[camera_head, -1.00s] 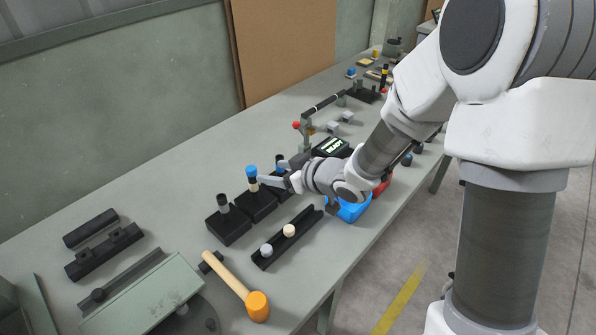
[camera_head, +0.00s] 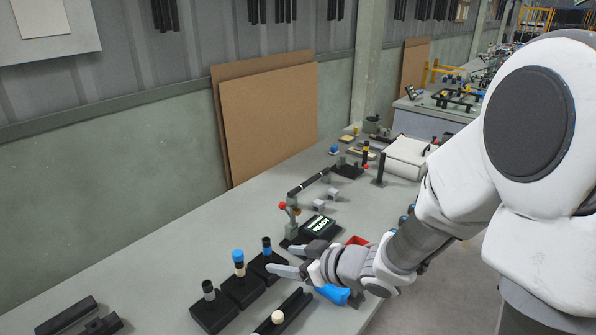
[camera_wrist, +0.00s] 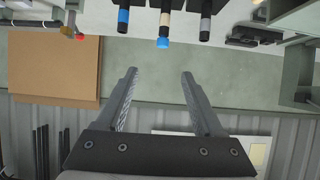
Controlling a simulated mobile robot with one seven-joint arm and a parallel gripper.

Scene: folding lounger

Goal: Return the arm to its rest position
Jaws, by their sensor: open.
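My arm reaches in from the right over the bench. My gripper (camera_head: 284,259) is open, its two grey fingers apart and pointing left. It sits just right of three posts in black blocks: one with a grey band (camera_head: 208,290), one pale with a blue top (camera_head: 239,262), and one with a blue band (camera_head: 267,248). In the wrist view the open fingers (camera_wrist: 158,73) have nothing between them. The same posts hang inverted at the top there, including the blue-topped one (camera_wrist: 163,40), beyond the fingertips.
A display reading READY (camera_head: 318,225) stands behind my gripper, beside a stand with a red knob (camera_head: 283,206). A blue bin (camera_head: 333,293) lies below my wrist. A pale post stands in a black channel (camera_head: 292,308) in front. The bench's left middle is clear.

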